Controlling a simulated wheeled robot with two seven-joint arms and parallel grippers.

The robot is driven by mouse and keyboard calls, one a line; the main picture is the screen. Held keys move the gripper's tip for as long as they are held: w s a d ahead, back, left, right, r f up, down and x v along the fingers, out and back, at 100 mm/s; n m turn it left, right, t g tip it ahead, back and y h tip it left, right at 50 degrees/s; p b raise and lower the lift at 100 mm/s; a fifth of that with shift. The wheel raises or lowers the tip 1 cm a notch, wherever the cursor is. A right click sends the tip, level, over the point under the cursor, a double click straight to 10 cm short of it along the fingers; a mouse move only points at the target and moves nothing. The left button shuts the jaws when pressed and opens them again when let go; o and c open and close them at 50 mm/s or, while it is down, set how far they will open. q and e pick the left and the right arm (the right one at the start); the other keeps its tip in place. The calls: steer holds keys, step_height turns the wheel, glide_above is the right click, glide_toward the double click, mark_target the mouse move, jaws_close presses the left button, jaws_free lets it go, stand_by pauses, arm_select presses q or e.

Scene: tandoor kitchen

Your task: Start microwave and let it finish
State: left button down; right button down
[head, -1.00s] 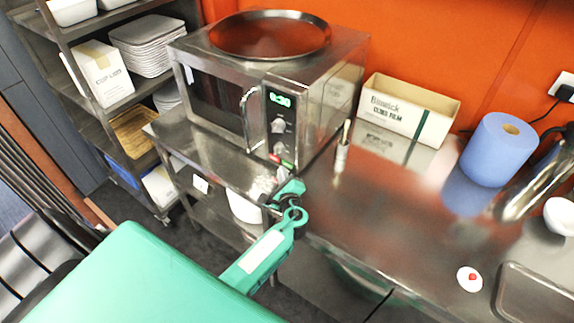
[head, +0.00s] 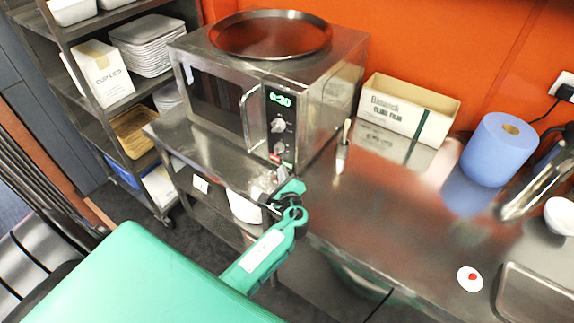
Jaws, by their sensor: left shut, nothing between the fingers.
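The microwave (head: 322,98) is a steel box on a steel shelf unit, with its door shut. Its display (head: 280,100) glows green and seems to read 0:30. Below the display are two knobs (head: 278,126), and lower down a red and a green button (head: 287,165). My left gripper (head: 272,180) is shut and empty, just in front of and below the buttons. I cannot tell whether its tips touch the panel. My right gripper is not in view.
A round metal tray (head: 270,50) lies on top of the microwave. The steel counter (head: 400,225) to the right holds a cling film box (head: 395,108), a blue paper roll (head: 497,150) and a small brush-like item (head: 343,150). A rack (head: 95,120) with plates stands at the left.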

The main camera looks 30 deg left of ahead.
arm_select(q)
steer(key=shift+w, duration=0.4)
